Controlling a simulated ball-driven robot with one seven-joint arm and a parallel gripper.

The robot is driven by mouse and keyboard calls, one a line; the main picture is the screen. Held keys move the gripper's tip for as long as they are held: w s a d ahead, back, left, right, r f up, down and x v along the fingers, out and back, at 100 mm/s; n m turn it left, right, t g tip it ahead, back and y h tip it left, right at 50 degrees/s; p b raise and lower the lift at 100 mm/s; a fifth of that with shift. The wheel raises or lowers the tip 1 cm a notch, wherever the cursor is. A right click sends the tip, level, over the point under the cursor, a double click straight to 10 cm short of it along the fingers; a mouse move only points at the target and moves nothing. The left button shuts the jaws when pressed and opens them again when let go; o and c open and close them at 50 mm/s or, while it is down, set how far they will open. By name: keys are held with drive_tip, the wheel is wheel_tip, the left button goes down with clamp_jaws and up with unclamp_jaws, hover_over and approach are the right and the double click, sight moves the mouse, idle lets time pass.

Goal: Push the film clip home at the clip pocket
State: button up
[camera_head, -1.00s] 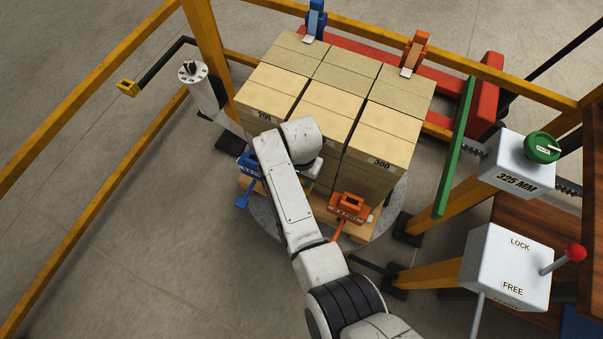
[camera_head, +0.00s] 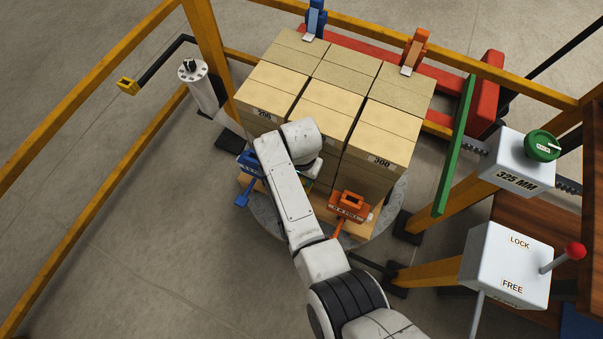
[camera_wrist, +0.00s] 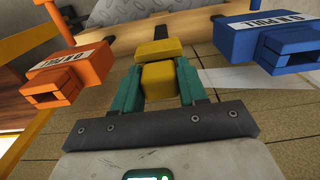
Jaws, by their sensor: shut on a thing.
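In the wrist view my gripper (camera_wrist: 158,75) has its two teal fingers shut on a yellow block (camera_wrist: 158,84), which I take to be the film clip. A wider yellow piece (camera_wrist: 159,50) sits at its far end, close to the pale wooden pallet edge (camera_wrist: 125,50). I cannot tell whether the clip touches anything there or how deep it sits. No clip pocket can be made out clearly. In the head view my arm hides the gripper and the clip, low at the near side of the carton stack (camera_head: 330,105).
An orange unit (camera_head: 349,206) and a blue unit (camera_head: 251,164) flank my wrist closely; the wrist view shows the orange one (camera_wrist: 65,75) left and the blue one (camera_wrist: 275,45) right. A green bar (camera_head: 455,145) and lock lever box (camera_head: 508,266) stand right. Floor is open at left.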

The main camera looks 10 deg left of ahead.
drive_tip(key=shift+f, duration=0.15)
drive_tip(key=o, duration=1.2)
drive_tip(key=shift+o, duration=0.2)
wheel_tip(320, 180, up, 11)
drive_tip(key=shift+f+p, duration=0.1)
drive_tip(key=shift+p, duration=0.75)
